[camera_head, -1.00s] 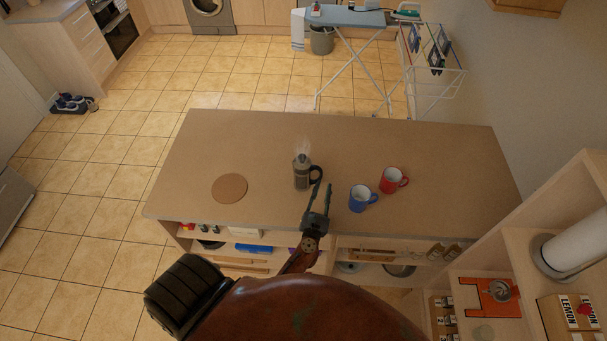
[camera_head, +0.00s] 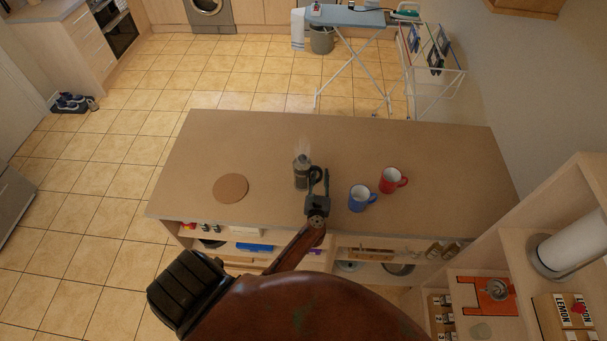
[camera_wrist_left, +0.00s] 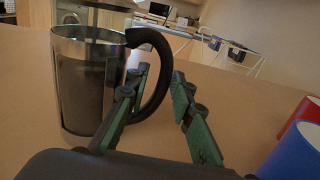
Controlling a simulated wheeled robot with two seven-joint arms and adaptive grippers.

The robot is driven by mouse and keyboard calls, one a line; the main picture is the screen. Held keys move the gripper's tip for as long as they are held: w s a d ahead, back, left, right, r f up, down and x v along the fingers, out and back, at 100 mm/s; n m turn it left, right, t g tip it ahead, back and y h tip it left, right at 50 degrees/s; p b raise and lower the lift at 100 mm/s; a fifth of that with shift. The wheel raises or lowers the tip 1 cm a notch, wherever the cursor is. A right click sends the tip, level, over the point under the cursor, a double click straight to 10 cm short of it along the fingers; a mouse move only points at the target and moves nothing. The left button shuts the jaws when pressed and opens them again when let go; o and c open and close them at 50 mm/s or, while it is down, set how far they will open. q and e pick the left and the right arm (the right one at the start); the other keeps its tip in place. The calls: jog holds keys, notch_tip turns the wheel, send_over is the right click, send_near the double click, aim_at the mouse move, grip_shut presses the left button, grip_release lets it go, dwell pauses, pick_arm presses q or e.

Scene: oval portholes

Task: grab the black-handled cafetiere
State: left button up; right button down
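The cafetiere (camera_head: 301,172) stands upright on the wooden counter (camera_head: 260,140), with its black handle to the right and steam above it. In the left wrist view the cafetiere (camera_wrist_left: 85,85) is a glass and metal jug with a curved black handle (camera_wrist_left: 160,75). My left gripper (camera_head: 318,182) is at the handle's side. In the left wrist view its two green-padded fingers (camera_wrist_left: 160,95) are apart, with the left finger overlapping the handle and the right finger beyond its outer side. I cannot tell whether a finger touches the handle. My right gripper is not in view.
A blue mug (camera_head: 360,199) and a red mug (camera_head: 393,180) stand to the right of the cafetiere. A round cork mat (camera_head: 230,188) lies to the left. The back and right of the counter are clear. Shelves (camera_head: 250,235) lie under the front edge.

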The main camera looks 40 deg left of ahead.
pick_arm(q)
grip_shut()
jog(key=shift+d, duration=0.1)
dwell(0.4)
jog(key=shift+r, duration=0.1)
